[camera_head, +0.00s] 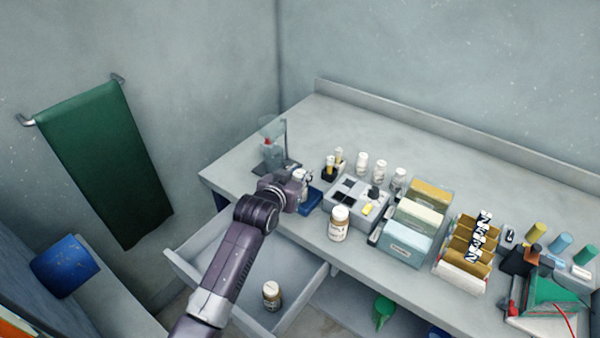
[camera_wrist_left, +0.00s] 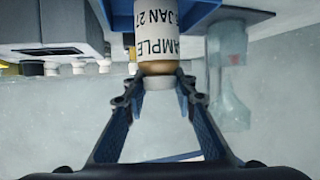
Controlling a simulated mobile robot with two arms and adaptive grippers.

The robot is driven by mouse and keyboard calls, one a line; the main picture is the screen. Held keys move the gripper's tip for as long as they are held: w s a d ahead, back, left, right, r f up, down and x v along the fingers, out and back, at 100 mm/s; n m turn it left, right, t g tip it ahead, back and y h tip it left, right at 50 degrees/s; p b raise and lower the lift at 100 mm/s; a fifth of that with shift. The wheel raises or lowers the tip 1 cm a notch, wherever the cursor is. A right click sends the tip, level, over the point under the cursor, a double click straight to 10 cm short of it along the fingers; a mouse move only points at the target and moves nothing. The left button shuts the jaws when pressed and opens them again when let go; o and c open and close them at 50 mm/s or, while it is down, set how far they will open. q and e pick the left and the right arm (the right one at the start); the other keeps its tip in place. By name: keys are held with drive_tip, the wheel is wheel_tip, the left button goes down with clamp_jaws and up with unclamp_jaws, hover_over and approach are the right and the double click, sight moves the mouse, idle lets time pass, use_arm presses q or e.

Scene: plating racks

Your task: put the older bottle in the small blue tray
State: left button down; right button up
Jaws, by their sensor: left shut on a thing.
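My left gripper (camera_head: 299,182) is at the left end of the counter, at the small blue tray (camera_head: 312,200). In the left wrist view the gripper (camera_wrist_left: 160,82) is shut on the white cap of a bottle (camera_wrist_left: 152,38). Its white label reads "SAMPLE" and part of a date, "JAN 2". The blue tray (camera_wrist_left: 190,14) shows right by the bottle's far end; I cannot tell whether the bottle touches its floor. Another white-capped bottle (camera_head: 340,224) stands on the counter's front edge, and one more (camera_head: 271,295) stands in the open drawer.
A grey block with square wells (camera_head: 341,207) stands right of the tray, with several small white bottles (camera_head: 381,167) behind. A clear stand (camera_head: 272,140) is behind the gripper. File boxes (camera_head: 408,243) stand further right. The open drawer (camera_head: 205,250) juts out below.

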use_arm(q)
drive_tip(key=shift+f, duration=0.15)
drive_tip(key=c, duration=1.6)
unclamp_jaws()
drive_tip(key=shift+s+r, duration=0.15)
drive_tip(key=shift+r, duration=0.1)
drive_tip(key=b+v, duration=0.1)
drive_tip(key=v, duration=1)
drive_tip(key=shift+s+a+r, duration=0.15)
drive_tip(key=shift+s+a, duration=0.05)
drive_tip(key=shift+s, duration=0.1)
